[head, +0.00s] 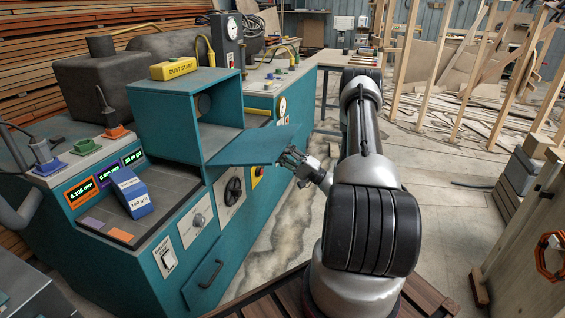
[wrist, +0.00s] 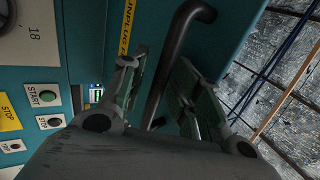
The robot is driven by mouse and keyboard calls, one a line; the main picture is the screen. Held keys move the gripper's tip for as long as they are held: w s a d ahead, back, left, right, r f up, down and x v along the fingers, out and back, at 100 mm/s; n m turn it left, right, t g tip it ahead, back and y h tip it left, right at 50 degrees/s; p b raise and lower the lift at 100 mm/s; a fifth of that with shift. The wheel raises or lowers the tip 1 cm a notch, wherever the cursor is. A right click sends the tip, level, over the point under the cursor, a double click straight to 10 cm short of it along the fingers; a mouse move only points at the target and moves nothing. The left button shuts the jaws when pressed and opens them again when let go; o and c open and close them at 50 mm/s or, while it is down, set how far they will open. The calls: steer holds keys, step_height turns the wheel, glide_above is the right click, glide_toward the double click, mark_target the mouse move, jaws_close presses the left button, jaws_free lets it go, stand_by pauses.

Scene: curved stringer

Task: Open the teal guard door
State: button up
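The teal guard door (head: 255,145) is a flat panel standing out to the right from the lower front of a teal box (head: 172,112) on the machine. It lies roughly level, and the box's front opening is uncovered. My gripper (head: 296,160) is at the door's outer right end in the head view; its fingertips are small there. In the wrist view my gripper (wrist: 160,75) has its two fingers apart, with a dark bent bar handle (wrist: 177,45) between them. Gaps seem to show beside the bar, so I see no firm grip. The handle is hidden in the head view.
START and STOP buttons (wrist: 45,95) show in the wrist view. Timber posts stand at right, with stacked boards behind. Concrete floor (head: 430,190) is open right of my arm.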

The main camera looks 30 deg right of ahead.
mark_target(283, 140)
step_height(283, 140, up, 6)
steer(key=shift+f, duration=0.1)
stand_by(0.4)
